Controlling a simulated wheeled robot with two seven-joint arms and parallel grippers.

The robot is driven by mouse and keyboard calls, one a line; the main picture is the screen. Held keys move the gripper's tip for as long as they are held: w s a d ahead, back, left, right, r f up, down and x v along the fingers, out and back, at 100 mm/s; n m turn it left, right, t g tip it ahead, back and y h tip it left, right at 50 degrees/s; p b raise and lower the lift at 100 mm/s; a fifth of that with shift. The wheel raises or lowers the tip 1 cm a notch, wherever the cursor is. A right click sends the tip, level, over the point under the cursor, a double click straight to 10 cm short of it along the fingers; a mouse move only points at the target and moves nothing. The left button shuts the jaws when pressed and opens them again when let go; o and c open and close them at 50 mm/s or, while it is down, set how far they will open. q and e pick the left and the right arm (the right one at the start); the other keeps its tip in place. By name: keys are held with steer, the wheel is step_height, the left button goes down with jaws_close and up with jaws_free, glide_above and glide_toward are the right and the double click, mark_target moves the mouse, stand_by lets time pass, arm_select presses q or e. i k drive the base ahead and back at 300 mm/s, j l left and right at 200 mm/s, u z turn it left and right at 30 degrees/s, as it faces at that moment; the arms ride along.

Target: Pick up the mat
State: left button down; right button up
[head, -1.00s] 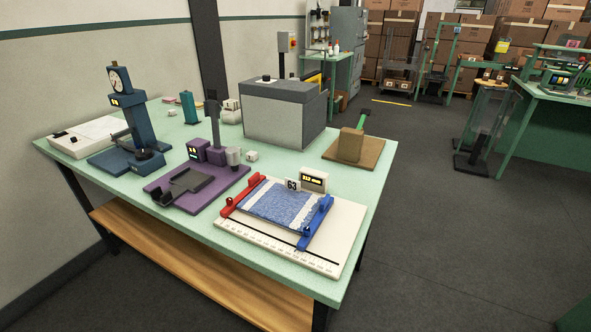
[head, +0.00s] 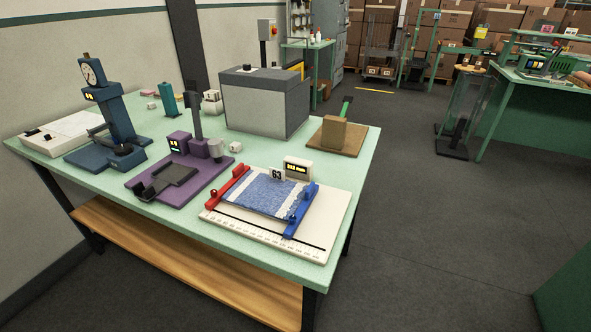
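Neither of my grippers shows in the head view.
A display box (head: 297,169) stands behind the mat. A purple device (head: 178,178), a blue dial gauge stand (head: 118,125), a grey box machine (head: 262,103) and a brown block on a board (head: 334,134) share the table. The dark floor (head: 430,230) to the right is clear.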

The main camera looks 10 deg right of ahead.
mark_target(271, 196)
steer(key=j+z, duration=0.2)
steer(key=z, duration=0.15)
steer(key=j+z, duration=0.55)
steer(key=z, duration=0.2)
steer(key=i, duration=0.05)
